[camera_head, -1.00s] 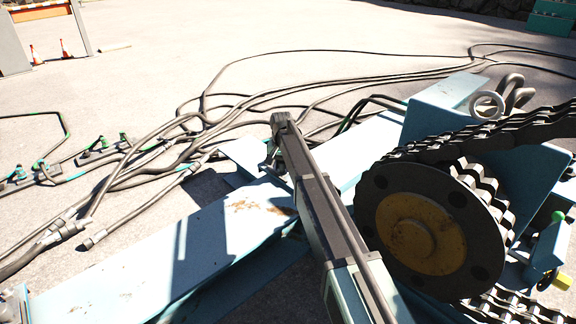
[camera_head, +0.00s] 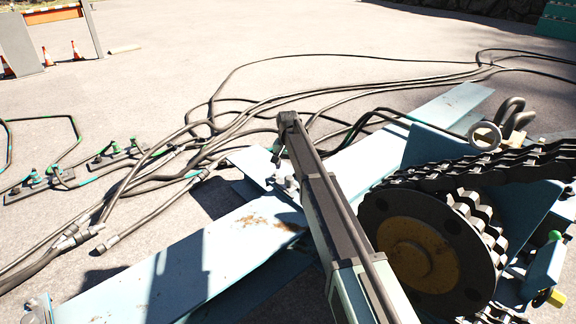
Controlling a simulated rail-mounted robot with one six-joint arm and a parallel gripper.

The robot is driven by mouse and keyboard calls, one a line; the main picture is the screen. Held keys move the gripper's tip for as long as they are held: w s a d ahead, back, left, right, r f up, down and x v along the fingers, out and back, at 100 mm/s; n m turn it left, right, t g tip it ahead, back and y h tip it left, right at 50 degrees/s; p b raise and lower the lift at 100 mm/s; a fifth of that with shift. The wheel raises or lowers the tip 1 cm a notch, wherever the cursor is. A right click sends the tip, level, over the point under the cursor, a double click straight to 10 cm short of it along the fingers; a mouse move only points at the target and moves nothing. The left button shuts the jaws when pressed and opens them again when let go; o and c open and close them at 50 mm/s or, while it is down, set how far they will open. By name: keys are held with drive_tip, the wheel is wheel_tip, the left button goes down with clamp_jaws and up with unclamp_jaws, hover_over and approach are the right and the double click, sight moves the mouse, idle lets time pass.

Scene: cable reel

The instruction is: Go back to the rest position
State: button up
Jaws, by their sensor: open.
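My gripper is not in view in the head camera, and no part of my arm can be made out for sure. The view is filled by a pale blue steel frame (camera_head: 150,270) with rust marks, lying across the foreground. A long dark bar (camera_head: 328,195) stretches over it from the bottom centre. To its right is a dark wheel with a yellow-brown hub (camera_head: 410,250). A heavy chain (camera_head: 490,166) runs over the wheel toward the right edge. No cable reel can be made out for sure.
Several dark hoses (camera_head: 300,100) lie tangled on the pale ground behind the frame. Small fittings with green handles (camera_head: 108,155) lie at the left. Orange cones (camera_head: 76,50) and a barrier (camera_head: 52,14) stand at the back left. Open ground lies at the back centre.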

wheel_tip(320, 180, up, 3)
drive_tip(key=shift+r+p, duration=0.1)
drive_tip(key=shift+p, duration=0.6)
drive_tip(key=shift+f, duration=0.2)
drive_tip(key=s+d+n, duration=0.1)
drive_tip(key=s+d, duration=0.2)
drive_tip(key=s, duration=1)
drive_tip(key=s+d+n, duration=0.2)
drive_tip(key=s+d, duration=0.1)
drive_tip(key=s, duration=1.1)
drive_tip(key=s+d+n, duration=0.1)
drive_tip(key=s+d, duration=0.2)
drive_tip(key=s, duration=1)
wheel_tip(320, 180, up, 29)
drive_tip(key=s+p, duration=0.1)
drive_tip(key=p, duration=2.7)
drive_tip(key=shift+d+f+m, duration=0.2)
drive_tip(key=shift+d+m, duration=0.1)
drive_tip(key=shift+d, duration=0.1)
